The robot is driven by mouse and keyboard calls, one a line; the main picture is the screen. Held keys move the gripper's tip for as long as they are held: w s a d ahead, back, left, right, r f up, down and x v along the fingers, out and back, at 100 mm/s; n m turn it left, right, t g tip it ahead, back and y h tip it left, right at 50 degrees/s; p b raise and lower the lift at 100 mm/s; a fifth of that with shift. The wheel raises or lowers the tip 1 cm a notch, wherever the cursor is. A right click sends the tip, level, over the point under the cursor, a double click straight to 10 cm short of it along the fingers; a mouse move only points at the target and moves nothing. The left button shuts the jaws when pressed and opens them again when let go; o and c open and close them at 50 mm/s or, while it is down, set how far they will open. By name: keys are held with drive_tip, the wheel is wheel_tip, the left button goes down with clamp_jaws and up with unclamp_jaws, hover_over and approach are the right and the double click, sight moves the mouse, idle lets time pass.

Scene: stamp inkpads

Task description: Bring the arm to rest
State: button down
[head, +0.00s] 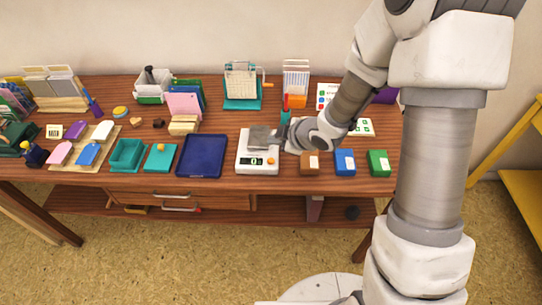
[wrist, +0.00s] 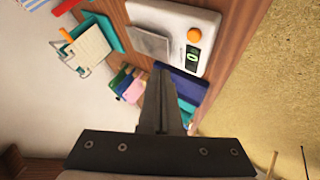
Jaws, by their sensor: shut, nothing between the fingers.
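My gripper (head: 284,140) is over the table (head: 226,185), just right of a white scale (head: 257,165). The arm reaches in from the right side of the head view. In the wrist view my gripper (wrist: 160,100) is shut, with its dark fingers together and nothing between them. The scale (wrist: 205,18) shows past the fingertips there, with its grey plate, orange button and green "0" display. The wrist partly hides the table behind it in the head view.
Brown (head: 309,163), blue (head: 344,162) and green (head: 378,163) blocks stand right of the scale along the front edge. A dark blue tray (head: 202,156) lies left of it. Racks and folders line the back. A yellow frame (head: 522,150) stands at the far right.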

idle(0.3)
drive_tip(key=s+d+r+m+t+h+p, duration=0.1)
drive_tip(key=s+d+r+m+h, duration=0.2)
drive_tip(key=d+r, duration=0.45)
drive_tip(key=s+d+r+m+h+p, duration=0.1)
drive_tip(key=d+r+m+h, duration=0.3)
drive_tip(key=r, duration=0.6)
drive_tip(key=s+r+m+p, duration=0.1)
drive_tip(key=s+r+m, duration=0.2)
drive_tip(key=s, duration=0.3)
drive_tip(key=s+d+r+m+g+p, duration=0.1)
drive_tip(key=s+r+m, duration=0.2)
drive_tip(key=s, duration=0.4)
drive_tip(key=s+r+m+g+y, duration=0.1)
drive_tip(key=s+r+m, duration=0.3)
drive_tip(key=s, duration=0.3)
drive_tip(key=shift+d+p, duration=0.4)
